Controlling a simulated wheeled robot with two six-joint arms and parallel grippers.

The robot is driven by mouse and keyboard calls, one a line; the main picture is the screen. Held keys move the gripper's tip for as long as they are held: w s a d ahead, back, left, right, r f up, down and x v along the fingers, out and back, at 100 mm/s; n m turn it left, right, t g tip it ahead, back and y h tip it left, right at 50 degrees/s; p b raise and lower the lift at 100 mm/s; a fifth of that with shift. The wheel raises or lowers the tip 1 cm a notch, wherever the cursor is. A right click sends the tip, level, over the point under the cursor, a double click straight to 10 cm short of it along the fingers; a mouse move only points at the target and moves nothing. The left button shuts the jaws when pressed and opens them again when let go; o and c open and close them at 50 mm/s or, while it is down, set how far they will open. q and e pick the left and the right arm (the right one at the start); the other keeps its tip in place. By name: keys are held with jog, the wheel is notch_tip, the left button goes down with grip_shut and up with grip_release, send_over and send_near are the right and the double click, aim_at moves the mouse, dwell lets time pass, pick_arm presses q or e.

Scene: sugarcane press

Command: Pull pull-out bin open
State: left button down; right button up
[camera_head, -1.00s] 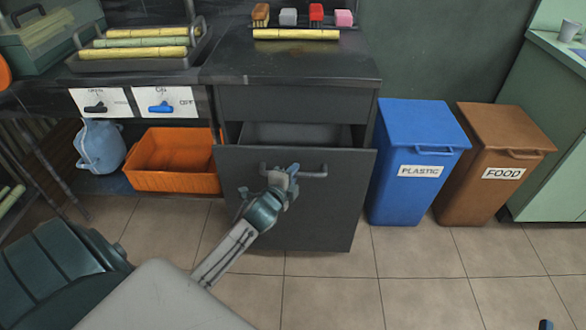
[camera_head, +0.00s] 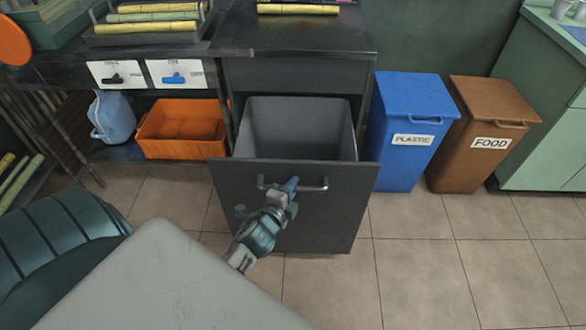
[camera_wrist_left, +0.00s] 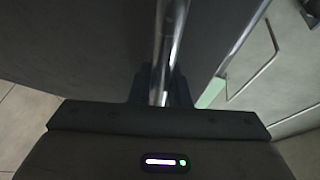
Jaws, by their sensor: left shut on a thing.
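The pull-out bin (camera_head: 340,215) is a dark grey front panel with a grey bin (camera_head: 300,128) behind it, under the black counter. It stands well out from the cabinet, and the empty-looking inside of the bin shows from above. My left gripper (camera_head: 288,190) is at the bar handle (camera_head: 315,184) on the front panel, shut on it. In the left wrist view the handle (camera_wrist_left: 168,50) runs as a shiny bar down between the fingers (camera_wrist_left: 160,88). My right gripper is not in view.
A blue plastic bin (camera_head: 405,165) and a brown food bin (camera_head: 480,165) stand right of the cabinet. An orange crate (camera_head: 180,149) and a blue jug (camera_head: 115,118) sit on the shelf at left. Tiled floor in front is clear.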

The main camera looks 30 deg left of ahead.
pick_arm(q)
jog(key=s, duration=0.1)
jog(key=s+d, duration=0.2)
jog(key=s, duration=0.1)
jog(key=shift+d, duration=0.25)
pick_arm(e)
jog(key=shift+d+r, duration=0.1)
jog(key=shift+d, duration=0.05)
pick_arm(q)
jog(key=c, duration=1.6)
grip_release()
jog(key=shift+c, duration=0.2)
jog(key=b+v, duration=0.1)
jog(key=v, duration=0.9)
jog(key=shift+s+b, duration=0.3)
jog(key=shift+s, duration=0.1)
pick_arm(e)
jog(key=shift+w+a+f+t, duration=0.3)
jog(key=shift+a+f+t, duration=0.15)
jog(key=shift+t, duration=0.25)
